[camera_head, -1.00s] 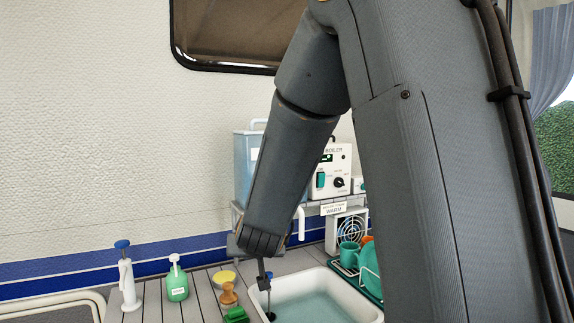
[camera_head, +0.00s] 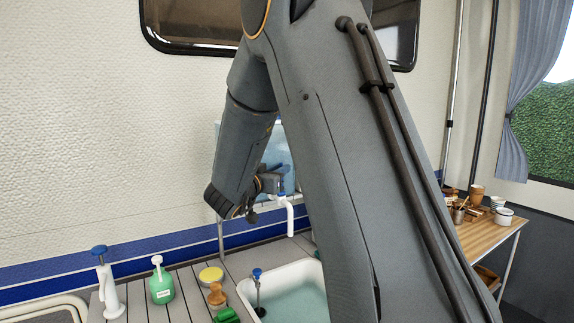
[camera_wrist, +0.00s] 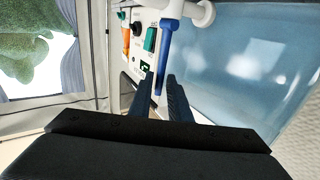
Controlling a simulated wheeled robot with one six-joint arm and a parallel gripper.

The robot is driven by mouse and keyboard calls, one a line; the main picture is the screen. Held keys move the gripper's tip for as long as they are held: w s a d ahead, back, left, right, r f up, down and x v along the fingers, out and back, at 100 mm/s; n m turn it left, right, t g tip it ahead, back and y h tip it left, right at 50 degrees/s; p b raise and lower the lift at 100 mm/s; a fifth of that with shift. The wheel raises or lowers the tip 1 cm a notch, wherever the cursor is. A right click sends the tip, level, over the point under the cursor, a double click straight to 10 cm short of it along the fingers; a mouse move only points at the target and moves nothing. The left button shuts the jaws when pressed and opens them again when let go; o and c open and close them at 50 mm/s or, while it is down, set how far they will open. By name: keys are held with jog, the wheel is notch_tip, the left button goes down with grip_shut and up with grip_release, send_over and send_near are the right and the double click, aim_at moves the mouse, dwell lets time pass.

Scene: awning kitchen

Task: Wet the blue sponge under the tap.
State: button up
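The white tap (camera_head: 290,215) hangs from the shelf edge above the sink (camera_head: 243,290), which holds pale water. My gripper (camera_head: 281,181) is beside the tap, at the front of the clear blue water tank; the arm partly covers this spot. In the wrist view a long blue lever (camera_wrist: 167,45) on a white fitting points toward my two dark fingers (camera_wrist: 161,78). The fingers are apart, with the lever's end in line with the gap; I cannot tell whether they touch it. No blue sponge can be made out in either view.
A blue-topped rod (camera_head: 257,290) stands at the sink's left side. A white pump (camera_head: 103,280), green soap bottle (camera_head: 161,284), yellow round item (camera_head: 211,275), wooden brush (camera_head: 216,294) and green item (camera_head: 226,315) stand left of it. A wooden table (camera_head: 485,235) is at right.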

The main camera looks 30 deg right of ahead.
jog(key=shift+p+x, duration=0.65)
jog(key=shift+x, duration=1.85)
grip_shut()
